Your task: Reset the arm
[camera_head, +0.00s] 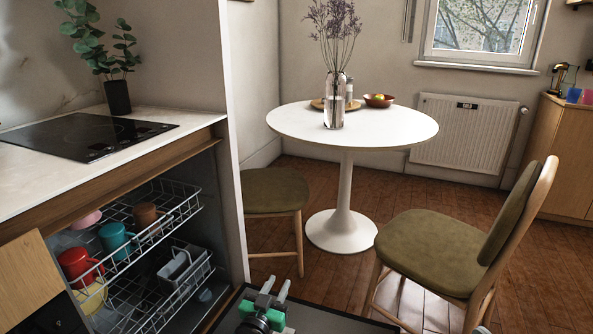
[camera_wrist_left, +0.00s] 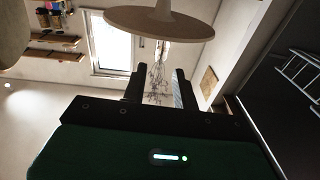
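My left gripper (camera_head: 276,287) shows at the bottom of the head view, over the dark open dishwasher door (camera_head: 310,312). Its two pale fingers stand apart with nothing between them. In the left wrist view my left gripper (camera_wrist_left: 157,84) also shows two dark fingers with a clear gap. The vase stems behind that gap are far off, not held. My right gripper cannot be made out; a small pale shape at the bottom right edge of the head view is too cut off to tell.
The open dishwasher has an upper rack (camera_head: 172,213) with a red mug (camera_head: 77,265), teal mug (camera_head: 114,240) and brown cup (camera_head: 145,214). A round white table (camera_head: 400,126) stands beyond, with green-seated chairs (camera_head: 437,248) beside it. Wooden floor lies between.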

